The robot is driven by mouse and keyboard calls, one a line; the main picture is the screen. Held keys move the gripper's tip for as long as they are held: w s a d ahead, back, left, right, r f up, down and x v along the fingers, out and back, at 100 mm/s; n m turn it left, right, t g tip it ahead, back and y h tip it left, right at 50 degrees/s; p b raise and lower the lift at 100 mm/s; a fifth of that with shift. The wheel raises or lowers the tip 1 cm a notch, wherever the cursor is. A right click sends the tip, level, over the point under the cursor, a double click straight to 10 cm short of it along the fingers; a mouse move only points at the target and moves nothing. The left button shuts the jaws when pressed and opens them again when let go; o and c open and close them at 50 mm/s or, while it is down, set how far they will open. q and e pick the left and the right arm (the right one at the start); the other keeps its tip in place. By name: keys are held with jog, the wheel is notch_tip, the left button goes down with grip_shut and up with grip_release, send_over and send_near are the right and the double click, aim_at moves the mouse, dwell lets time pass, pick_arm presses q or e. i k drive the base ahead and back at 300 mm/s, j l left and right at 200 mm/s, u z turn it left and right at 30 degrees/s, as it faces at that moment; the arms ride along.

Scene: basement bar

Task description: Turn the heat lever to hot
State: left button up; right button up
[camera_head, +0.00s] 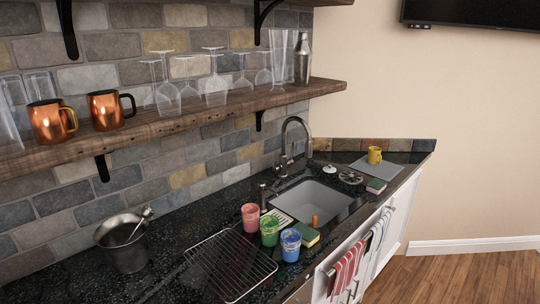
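A curved metal faucet (296,122) rises from the back edge of the sink (318,200), against the tiled wall. A small lever-like part (284,163) shows at the faucet's lower body; it is too small to tell which way it is set. A separate short metal fitting (263,194) stands on the counter at the sink's left corner; I cannot tell what it is. Neither of my grippers is in view, and nothing touches the faucet.
Pink (250,217), green (269,230) and blue (290,244) cups stand before the sink, beside a sponge (307,234). A wire rack (229,265) and metal bucket (122,243) are left. A shelf (190,117) with glasses and copper mugs overhangs the counter. Towels (345,270) hang in front.

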aim_at(276, 168)
jog(key=i+l+u, duration=0.15)
jog(key=u, duration=0.35)
jog(key=i+l+u, duration=0.1)
jog(key=u, duration=0.4)
jog(key=l+u, duration=0.25)
jog(key=u, duration=0.25)
jog(key=i+l, duration=0.05)
